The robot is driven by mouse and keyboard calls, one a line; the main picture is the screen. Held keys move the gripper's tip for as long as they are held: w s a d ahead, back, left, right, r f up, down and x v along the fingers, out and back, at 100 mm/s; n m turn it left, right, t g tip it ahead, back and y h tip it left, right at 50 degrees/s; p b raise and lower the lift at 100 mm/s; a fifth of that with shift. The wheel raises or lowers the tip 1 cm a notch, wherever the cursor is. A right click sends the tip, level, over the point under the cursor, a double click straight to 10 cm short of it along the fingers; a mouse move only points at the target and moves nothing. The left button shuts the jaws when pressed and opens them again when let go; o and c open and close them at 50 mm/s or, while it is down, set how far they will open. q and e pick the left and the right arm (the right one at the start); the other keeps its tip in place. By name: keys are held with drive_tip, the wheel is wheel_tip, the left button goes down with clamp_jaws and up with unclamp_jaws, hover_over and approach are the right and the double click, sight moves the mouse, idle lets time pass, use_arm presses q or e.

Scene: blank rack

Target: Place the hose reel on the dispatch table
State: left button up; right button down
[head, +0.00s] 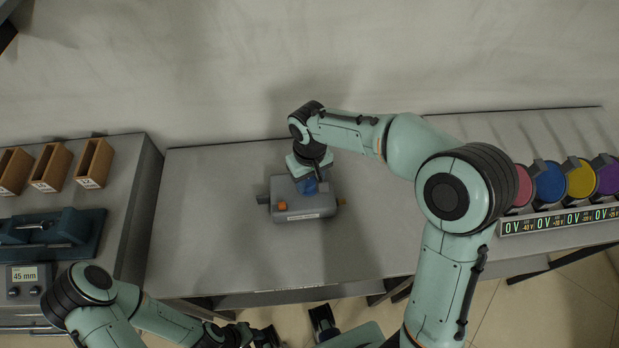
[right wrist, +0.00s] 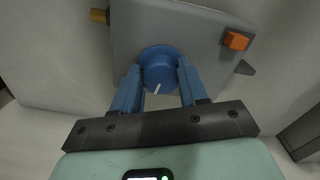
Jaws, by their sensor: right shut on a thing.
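Nothing in view is plainly a hose reel. A grey boxy unit (head: 318,205) with an orange button and a brass-coloured stub stands on the long grey table (head: 220,235). In the right wrist view the unit (right wrist: 195,28) shows a round blue knob (right wrist: 158,57) with a white mark. My right gripper (head: 308,186) is above the unit. Its blue fingers (right wrist: 158,75) are shut on the knob, one on each side. My left arm is low at the left in the head view; its fingers do not show clearly.
Coloured discs (head: 550,187) stand at the table's right end behind a strip of voltage displays (head: 560,218). A left side bench holds wooden bins (head: 52,167), a teal fixture (head: 50,235) and a 45 mm display (head: 25,274).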

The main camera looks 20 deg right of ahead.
drive_tip(key=c, duration=0.6)
unclamp_jaws()
wheel_tip(320, 180, up, 12)
drive_tip(key=p, duration=0.1)
drive_tip(key=shift+p, duration=0.35)
